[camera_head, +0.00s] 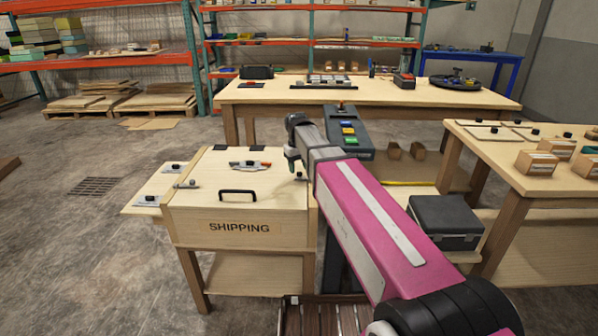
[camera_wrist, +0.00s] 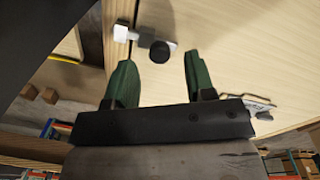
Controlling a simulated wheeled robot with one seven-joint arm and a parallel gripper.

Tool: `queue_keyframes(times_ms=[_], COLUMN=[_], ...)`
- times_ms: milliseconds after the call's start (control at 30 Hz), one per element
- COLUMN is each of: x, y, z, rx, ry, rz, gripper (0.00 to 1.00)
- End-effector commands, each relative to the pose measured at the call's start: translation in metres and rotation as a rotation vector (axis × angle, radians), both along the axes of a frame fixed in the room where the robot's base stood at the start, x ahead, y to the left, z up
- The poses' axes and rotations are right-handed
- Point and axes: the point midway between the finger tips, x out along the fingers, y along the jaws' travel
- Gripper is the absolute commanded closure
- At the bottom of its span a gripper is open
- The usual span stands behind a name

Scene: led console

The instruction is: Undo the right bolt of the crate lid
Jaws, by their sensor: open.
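The wooden crate (camera_head: 240,228) marked SHIPPING stands on a small wooden table, its lid (camera_head: 205,172) closed. The right bolt (camera_head: 299,176) is at the lid's right edge, partly hidden by my arm in the head view. In the wrist view the bolt's black knob (camera_wrist: 160,51) sits on a short metal bar that reaches to a pale metal piece (camera_wrist: 121,33) at the lid edge. My gripper (camera_head: 291,158) is open above this bolt. Its green fingers (camera_wrist: 159,62) lie on either side of the knob in the picture, apart from it.
The left bolt (camera_head: 187,184) is at the lid's left side. A black handle (camera_head: 238,194) and a latch plate (camera_head: 249,166) are on the lid. A grey control console (camera_head: 347,130) stands behind my arm. A side shelf (camera_head: 150,192) juts out left.

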Motion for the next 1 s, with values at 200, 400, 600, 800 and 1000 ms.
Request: queue_keyframes(times_ms=[200,400,600,800,1000], x=[0.000,0.000,0.000,0.000,0.002], y=[-0.001,-0.001,-0.001,-0.001,0.011], z=[-0.017,-0.020,-0.020,-0.020,-0.020], rx=[0.000,0.000,0.000,0.000,0.000], ry=[0.000,0.000,0.000,0.000,0.000], rz=[0.000,0.000,0.000,0.000,0.001], gripper=[0.50,0.50,0.63,1.00,1.00])
